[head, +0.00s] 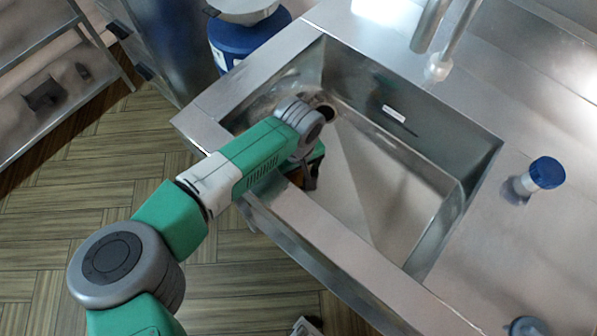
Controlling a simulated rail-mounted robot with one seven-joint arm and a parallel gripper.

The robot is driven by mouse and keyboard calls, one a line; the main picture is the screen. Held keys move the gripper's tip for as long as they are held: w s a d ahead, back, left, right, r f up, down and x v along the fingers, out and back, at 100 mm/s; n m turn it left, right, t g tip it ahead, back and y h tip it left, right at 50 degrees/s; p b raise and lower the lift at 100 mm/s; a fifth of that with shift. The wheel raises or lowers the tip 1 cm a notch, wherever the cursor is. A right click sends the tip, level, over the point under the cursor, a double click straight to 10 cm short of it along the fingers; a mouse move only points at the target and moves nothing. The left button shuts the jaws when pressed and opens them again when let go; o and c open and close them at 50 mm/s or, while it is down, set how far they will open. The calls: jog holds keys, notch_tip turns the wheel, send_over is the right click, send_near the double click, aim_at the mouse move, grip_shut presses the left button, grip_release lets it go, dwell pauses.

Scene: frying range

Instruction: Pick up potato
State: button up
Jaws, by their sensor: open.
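I cannot make out a potato for certain in the head view. My gripper (310,183) points down at the near left edge of the metal sink (385,190). It is partly hidden by my green and grey wrist, and its jaws are open. A small dark brown round spot (327,113) shows in the sink's far left corner, just beyond my wrist. I cannot tell whether it is the drain or an object. My arm hides part of the sink's left end.
A faucet (437,64) stands behind the sink. A blue-capped container (541,175) and a grey object (527,327) stand on the right counter. A blue container (240,42) is beyond the sink's left end. Shelving is at the upper left. The sink's visible middle and right floor are clear.

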jog(key=c, duration=1.1)
notch_tip(320, 180, up, 10)
jog(key=p, duration=0.2)
jog(key=shift+r+p, duration=0.1)
jog(key=shift+p, duration=0.3)
